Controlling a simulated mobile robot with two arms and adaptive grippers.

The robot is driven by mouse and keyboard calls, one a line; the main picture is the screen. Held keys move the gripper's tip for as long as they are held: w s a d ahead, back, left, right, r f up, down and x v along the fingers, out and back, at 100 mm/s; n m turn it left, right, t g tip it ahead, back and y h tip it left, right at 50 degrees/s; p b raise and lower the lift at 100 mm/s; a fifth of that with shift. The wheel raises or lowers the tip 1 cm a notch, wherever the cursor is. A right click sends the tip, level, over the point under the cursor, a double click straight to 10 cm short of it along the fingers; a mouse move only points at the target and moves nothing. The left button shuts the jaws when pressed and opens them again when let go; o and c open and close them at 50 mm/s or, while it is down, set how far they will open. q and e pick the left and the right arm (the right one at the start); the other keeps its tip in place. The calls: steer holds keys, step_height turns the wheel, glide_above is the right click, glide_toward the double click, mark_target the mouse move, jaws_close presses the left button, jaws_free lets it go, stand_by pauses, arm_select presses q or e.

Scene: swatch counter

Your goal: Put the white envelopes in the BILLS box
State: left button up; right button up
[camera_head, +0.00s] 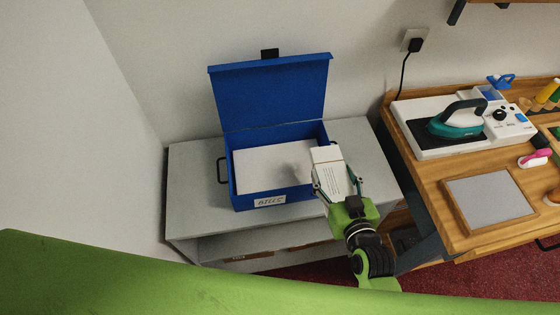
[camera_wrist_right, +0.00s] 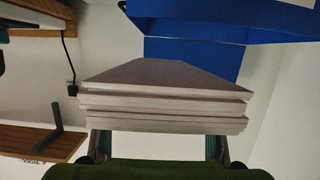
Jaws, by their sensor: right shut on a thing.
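The blue BILLS box (camera_head: 228,180) stands on a grey cabinet with its lid (camera_head: 268,92) open against the wall and a white label on its front. A flat white layer (camera_head: 265,165) shows inside; I cannot tell if it is envelopes. My right gripper (camera_head: 338,188) is shut on a stack of white envelopes (camera_head: 328,158), at the box's right front corner. In the right wrist view the stack (camera_wrist_right: 165,100) shows as several layers between the fingers, with blue box parts (camera_wrist_right: 195,55) beyond. I cannot tell its height over the rim. My left gripper is out of view.
The grey cabinet (camera_head: 190,215) has bare top left of the box and open shelves below. To the right, a wooden table (camera_head: 430,185) holds a teal iron (camera_head: 458,120) on a white station and a framed grey pad (camera_head: 490,197). A wall socket (camera_head: 414,42) has a black cord.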

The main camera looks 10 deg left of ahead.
steer(key=a+r+p, duration=0.3)
steer(key=a+r, duration=0.2)
steer(key=a, duration=0.2)
steer(key=b, duration=1.6)
glide_above(302, 165)
step_height(302, 165, down, 13)
steer(key=shift+r, duration=0.1)
steer(key=shift+f, duration=0.6)
steer(key=o, duration=1.1)
steer(key=shift+s+f, duration=0.1)
